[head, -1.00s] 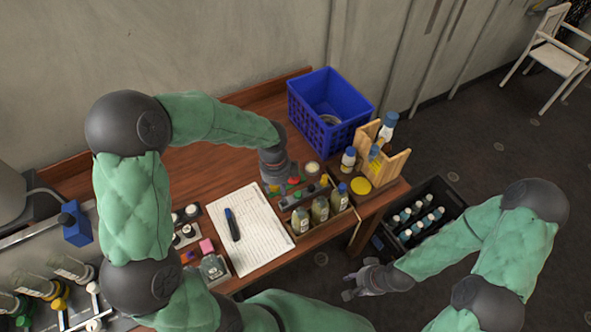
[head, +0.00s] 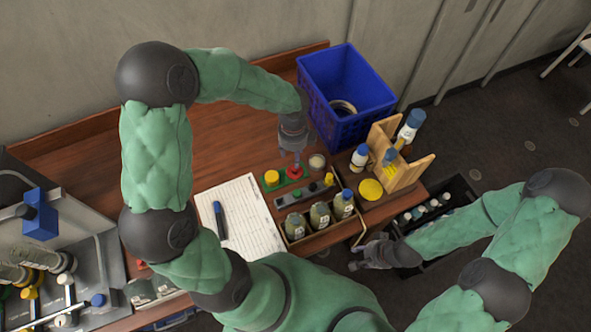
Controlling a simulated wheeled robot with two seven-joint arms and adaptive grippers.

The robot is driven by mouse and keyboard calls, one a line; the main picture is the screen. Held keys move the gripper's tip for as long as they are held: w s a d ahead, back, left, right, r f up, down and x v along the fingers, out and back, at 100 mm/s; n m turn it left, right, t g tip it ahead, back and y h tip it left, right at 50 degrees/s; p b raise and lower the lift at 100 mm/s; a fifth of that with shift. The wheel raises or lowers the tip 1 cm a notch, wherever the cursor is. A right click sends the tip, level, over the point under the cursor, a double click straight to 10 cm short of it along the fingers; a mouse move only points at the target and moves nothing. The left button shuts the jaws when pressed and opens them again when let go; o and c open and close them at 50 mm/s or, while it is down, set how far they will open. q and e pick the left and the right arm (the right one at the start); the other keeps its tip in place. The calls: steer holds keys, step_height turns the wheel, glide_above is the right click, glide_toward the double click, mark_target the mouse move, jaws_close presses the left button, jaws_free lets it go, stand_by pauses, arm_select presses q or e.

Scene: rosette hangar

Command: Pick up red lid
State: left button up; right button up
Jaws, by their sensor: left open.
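The red lid (head: 296,173) lies on a small green holder (head: 276,186) on the wooden desk, next to a yellow lid (head: 271,177). My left gripper (head: 293,158) points down right above the red lid, open, its fingertips close to it. The gripper partly covers the lid, and I cannot tell whether the fingers touch it. My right gripper (head: 362,256) is empty and looks open, held low in front of the desk's right end, away from the lid.
A grey tray (head: 285,201) with small parts and a wooden box of bottles (head: 320,217) stand just in front. Paper (head: 240,215) with a pen lies left.

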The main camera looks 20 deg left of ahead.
mark_target(295, 170)
arm_select(q)
step_height(295, 170, down, 3)
steer(key=shift+w+f+b, duration=0.1)
steer(key=shift+w+b, duration=0.05)
steer(key=shift+b, duration=0.15)
step_height(295, 170, down, 5)
steer(key=shift+d+f+b, duration=0.1)
steer(key=shift+d+b, duration=0.05)
steer(key=shift+b, duration=0.75)
steer(key=c, duration=0.9)
